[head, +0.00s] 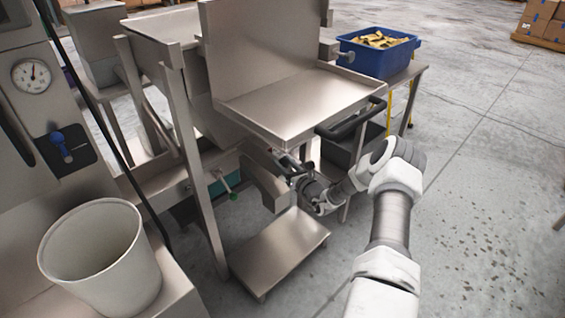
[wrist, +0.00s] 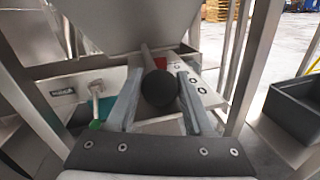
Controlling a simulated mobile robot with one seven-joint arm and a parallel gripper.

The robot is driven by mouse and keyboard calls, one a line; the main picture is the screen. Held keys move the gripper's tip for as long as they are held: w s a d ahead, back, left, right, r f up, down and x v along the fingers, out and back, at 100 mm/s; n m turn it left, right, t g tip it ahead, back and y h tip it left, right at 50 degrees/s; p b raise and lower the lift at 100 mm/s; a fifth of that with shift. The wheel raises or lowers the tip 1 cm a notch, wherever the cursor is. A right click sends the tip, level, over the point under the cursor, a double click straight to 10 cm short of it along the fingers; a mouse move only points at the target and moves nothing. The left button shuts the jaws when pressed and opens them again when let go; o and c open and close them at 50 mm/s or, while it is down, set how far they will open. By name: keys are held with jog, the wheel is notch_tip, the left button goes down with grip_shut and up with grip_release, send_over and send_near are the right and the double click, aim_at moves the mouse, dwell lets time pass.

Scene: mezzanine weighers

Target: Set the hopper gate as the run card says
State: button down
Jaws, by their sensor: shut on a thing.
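My gripper (head: 291,172) reaches in under the hopper (head: 203,110) from the right. In the wrist view its two fingers (wrist: 159,103) are shut on a round black knob (wrist: 159,89), which sits on the end of a pale lever. This seems to be the gate handle. Behind the knob is a light plate (wrist: 196,82) with a few dark round marks, and a red patch (wrist: 161,63) shows beside the lever. The marks are too small to read. The gate itself is hidden, and I cannot make out a run card.
A second handle with a green tip (head: 233,196) is left of the gripper. A low steel step (head: 278,250) lies below. A blue crate (head: 377,58) stands at the back right.

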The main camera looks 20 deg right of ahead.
jog(key=s+d+p, duration=0.3)
jog(key=s, duration=0.5)
jog(key=shift+s, duration=0.3)
jog(key=shift+f, duration=0.15)
jog(key=shift+c, duration=1.5)
grip_release()
jog(key=shift+d, duration=0.1)
jog(key=shift+s, duration=0.1)
jog(key=s+d+p, duration=0.2)
jog(key=s+p, duration=0.1)
jog(key=s, duration=1.4)
jog(key=shift+d, duration=0.3)
jog(key=shift+a, duration=0.1)
